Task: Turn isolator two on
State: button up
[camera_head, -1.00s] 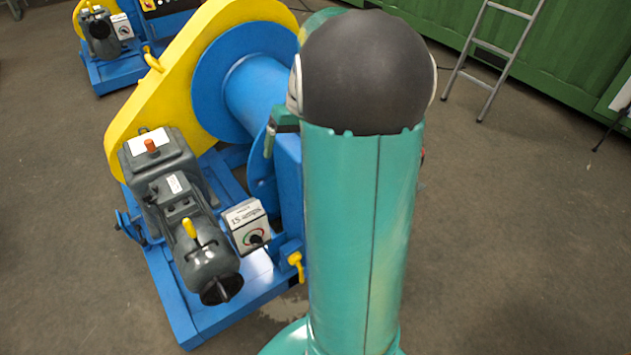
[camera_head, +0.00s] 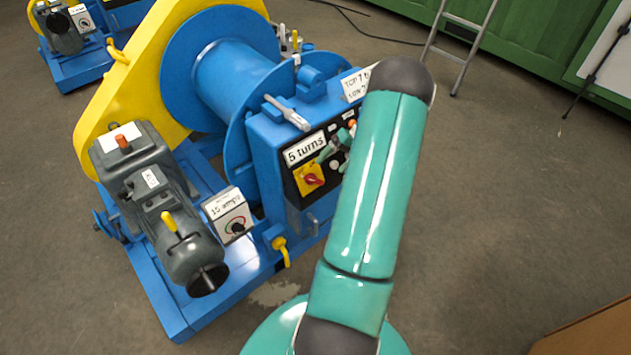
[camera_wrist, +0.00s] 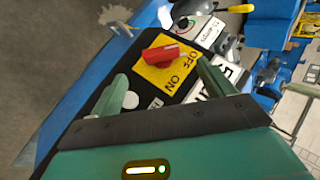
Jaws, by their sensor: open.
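A red rotary isolator knob (camera_wrist: 165,53) sits on a yellow plate (camera_wrist: 158,72) marked OFF and ON, on a dark panel of the blue machine. The knob's handle lies roughly across the wrist picture; which mark it points to is hard to tell. In the head view the same red knob (camera_head: 313,180) is below a "5 turns" label. No number two is readable on it. My gripper (camera_wrist: 162,73) is open and empty, its two teal fingers reaching toward the panel on either side of the yellow plate. It appears apart from the knob. In the head view my arm hides part of the panel.
Left of the panel are a "15 amps" dial box (camera_head: 230,215), a grey motor (camera_head: 160,205) and a blue drum (camera_head: 235,85). A grey lever (camera_head: 287,112) sticks out above the panel. A ladder (camera_head: 455,45) stands behind. Floor to the right is mostly clear.

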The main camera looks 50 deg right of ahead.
aim_at(317, 180)
jog(key=x, duration=0.9)
jog(key=shift+w+a+f, duration=0.2)
jog(key=shift+a+f, duration=0.05)
jog(key=shift+f, duration=0.05)
jog(key=c, duration=1)
